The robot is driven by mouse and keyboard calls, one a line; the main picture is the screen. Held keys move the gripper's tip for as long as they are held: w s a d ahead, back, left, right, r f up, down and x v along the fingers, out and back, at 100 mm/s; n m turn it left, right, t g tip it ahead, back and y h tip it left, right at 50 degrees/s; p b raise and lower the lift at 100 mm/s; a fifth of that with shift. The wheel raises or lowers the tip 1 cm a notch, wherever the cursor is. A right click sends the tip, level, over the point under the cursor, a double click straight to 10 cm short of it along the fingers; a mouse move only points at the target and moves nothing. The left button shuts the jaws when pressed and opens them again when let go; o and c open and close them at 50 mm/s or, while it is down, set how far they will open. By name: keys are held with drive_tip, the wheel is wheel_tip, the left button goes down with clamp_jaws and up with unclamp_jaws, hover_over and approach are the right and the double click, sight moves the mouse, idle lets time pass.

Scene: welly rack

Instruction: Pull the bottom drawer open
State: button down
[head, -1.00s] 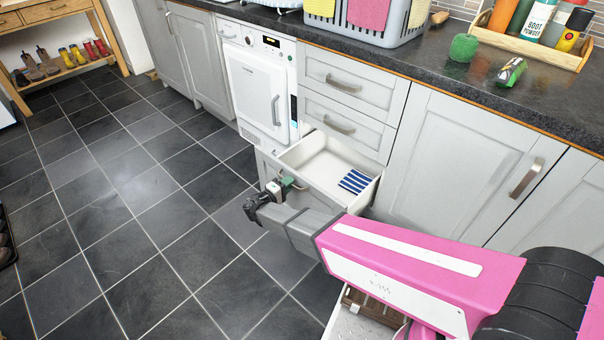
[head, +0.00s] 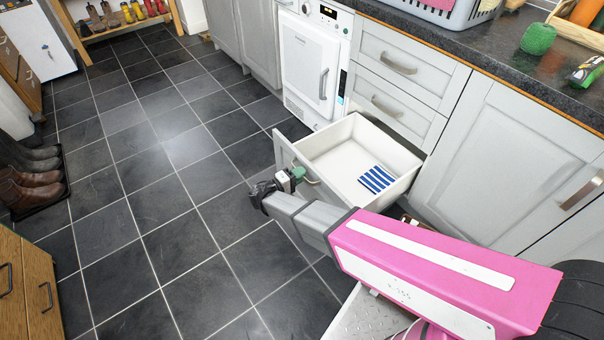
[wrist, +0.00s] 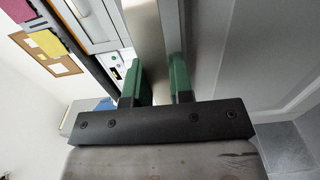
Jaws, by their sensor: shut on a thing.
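The bottom drawer (head: 322,138) is pulled out from the grey cabinet below two shut drawers. Its white inside is in view, with a blue-and-white striped cloth (head: 377,179) lying in it. My gripper (head: 297,176) is at the drawer's front, on its metal handle (head: 311,182). In the wrist view my gripper's green fingers (wrist: 162,82) stand on either side of the handle bar (wrist: 148,30), shut on it. The drawer's front face is partly hidden by my arm in the head view.
The two upper drawers (head: 405,78) are shut. A white appliance (head: 308,60) stands left of the drawers, and a cupboard door (head: 500,150) is to the right. Boots (head: 30,180) stand on a tray at the far left. The dark tiled floor (head: 160,190) is clear in the middle.

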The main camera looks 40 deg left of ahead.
drive_tip(key=c, duration=1)
unclamp_jaws()
drive_tip(key=v, duration=1)
drive_tip(key=shift+s, duration=0.35)
drive_tip(key=shift+a, duration=0.15)
